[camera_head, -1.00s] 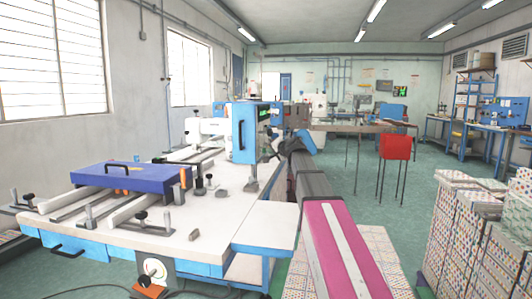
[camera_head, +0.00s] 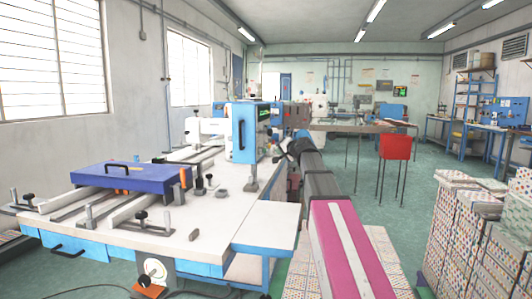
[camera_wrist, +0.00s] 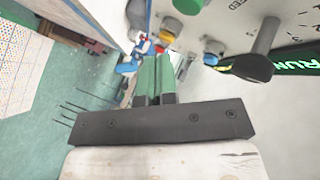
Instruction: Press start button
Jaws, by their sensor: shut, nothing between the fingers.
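My gripper (camera_wrist: 156,62) shows in the wrist view as two green fingers pressed together, empty. A light control panel (camera_wrist: 225,20) fills the upper right of that view. On it are a round green button (camera_wrist: 188,5) at the top edge, a blue button (camera_wrist: 212,50) and a black knob (camera_wrist: 255,65). A display (camera_wrist: 285,64) with green "RUN" lettering lies at the right. The fingertips are left of and below the green button, apart from it in the picture. Which button is start cannot be read. In the head view the blue machine head (camera_head: 243,135) stands left of my arm's end; the fingers are too small to make out.
A white worktable (camera_head: 180,235) with a purple-blue box (camera_head: 130,178) and clamps lies left of my arm. A red box (camera_head: 394,147) on thin legs stands beyond to the right. Stacks of speckled boxes (camera_head: 460,230) stand at the right, with open green floor between.

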